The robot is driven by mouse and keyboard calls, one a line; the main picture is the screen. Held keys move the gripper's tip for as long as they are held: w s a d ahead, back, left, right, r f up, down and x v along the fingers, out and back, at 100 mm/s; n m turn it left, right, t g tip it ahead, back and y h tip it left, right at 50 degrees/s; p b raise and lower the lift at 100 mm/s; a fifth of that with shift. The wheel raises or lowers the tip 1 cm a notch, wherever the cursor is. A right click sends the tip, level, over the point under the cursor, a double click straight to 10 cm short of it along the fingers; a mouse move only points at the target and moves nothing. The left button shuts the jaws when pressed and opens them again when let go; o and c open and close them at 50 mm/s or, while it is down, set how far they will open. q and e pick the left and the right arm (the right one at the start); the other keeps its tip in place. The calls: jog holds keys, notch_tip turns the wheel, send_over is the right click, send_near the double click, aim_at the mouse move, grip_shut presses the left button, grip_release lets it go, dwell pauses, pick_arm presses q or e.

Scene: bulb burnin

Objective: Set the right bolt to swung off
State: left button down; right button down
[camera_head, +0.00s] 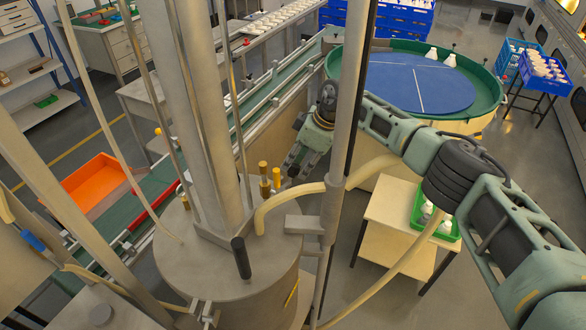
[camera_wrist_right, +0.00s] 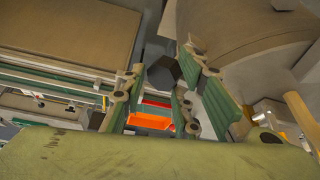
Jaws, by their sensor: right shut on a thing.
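A round metal vessel lid (camera_head: 185,262) fills the lower middle of the head view. My right gripper (camera_head: 290,170) reaches down at the lid's far right edge, next to two yellow-topped fittings, one of them nearest the fingers (camera_head: 277,178). In the right wrist view my gripper's green fingers (camera_wrist_right: 158,98) stand either side of a dark hexagonal head, which I take to be the right bolt (camera_wrist_right: 164,75). The gripper is shut on it. The bolt's shank and lower end are hidden, so its tilt cannot be told. My left gripper is not in view.
A thick metal column (camera_head: 190,100) and a thinner post (camera_head: 345,120) rise close to my right gripper. Beige hoses (camera_head: 295,190) curve over the lid. A green-rimmed turntable (camera_head: 415,85) stands behind, and a small table (camera_head: 385,225) with a green crate stands right.

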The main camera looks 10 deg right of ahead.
jog(key=shift+w+d+f+b, duration=0.6)
jog(key=shift+d+f+b, duration=0.1)
jog(key=shift+d, duration=0.1)
jog(key=shift+s+f, duration=0.1)
jog(key=shift+f, duration=0.05)
